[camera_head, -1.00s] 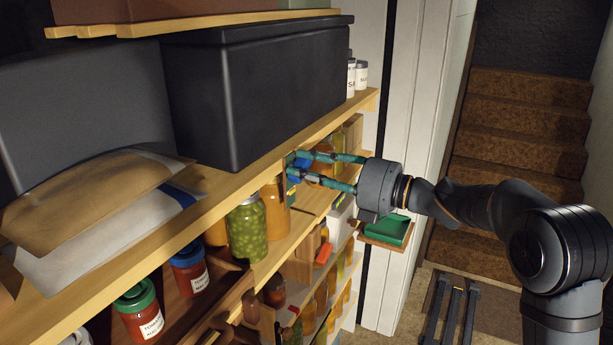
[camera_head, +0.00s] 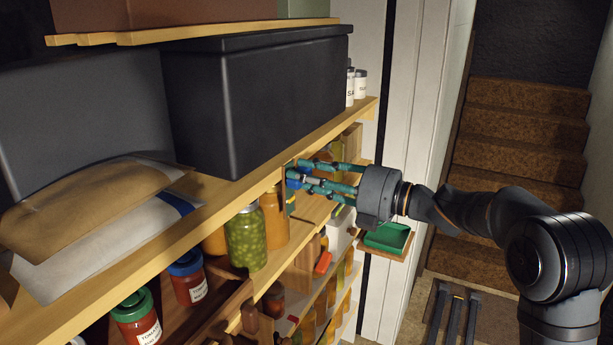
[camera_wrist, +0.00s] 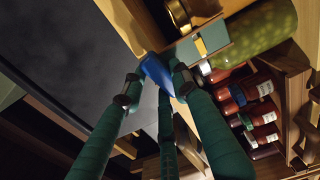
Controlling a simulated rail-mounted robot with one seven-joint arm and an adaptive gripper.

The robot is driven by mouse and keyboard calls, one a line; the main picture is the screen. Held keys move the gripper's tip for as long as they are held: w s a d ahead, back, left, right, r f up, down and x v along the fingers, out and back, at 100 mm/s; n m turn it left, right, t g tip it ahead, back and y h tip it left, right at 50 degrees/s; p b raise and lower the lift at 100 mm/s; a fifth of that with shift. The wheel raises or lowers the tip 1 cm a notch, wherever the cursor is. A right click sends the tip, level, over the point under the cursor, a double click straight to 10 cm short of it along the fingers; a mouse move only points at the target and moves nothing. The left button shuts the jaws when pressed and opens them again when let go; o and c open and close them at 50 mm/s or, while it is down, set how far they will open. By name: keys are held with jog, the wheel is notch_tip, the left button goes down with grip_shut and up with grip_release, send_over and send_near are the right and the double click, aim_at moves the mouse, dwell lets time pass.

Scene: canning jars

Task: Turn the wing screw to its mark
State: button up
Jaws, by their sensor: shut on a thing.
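My gripper (camera_head: 302,175) reaches in from the right under the upper shelf board, by the shelf's upright. Its teal fingers are shut on a blue wing screw (camera_wrist: 157,74). The blue of the wing screw (camera_head: 292,178) also shows at the fingertips in the head view, mostly hidden by the fingers. In the wrist view the blue wing lies slanted between the fingertips. Beside it is a grey-green plate (camera_wrist: 212,36) with a yellow mark (camera_wrist: 200,47). The wing does not visibly point straight at this yellow mark.
A jar of green contents (camera_head: 245,238) and an amber jar (camera_head: 274,215) stand left of my gripper. Red jars (camera_head: 187,278) stand further left. A black bin (camera_head: 255,100) sits on the board above. A green tray (camera_head: 388,238) lies below my wrist.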

jog(key=o, duration=1.2)
jog(key=shift+c, duration=0.2)
jog(key=v, duration=1.2)
jog(key=shift+a, duration=0.1)
jog(key=x, duration=1.1)
jog(key=shift+w+a, duration=0.2)
jog(key=shift+a, duration=0.15)
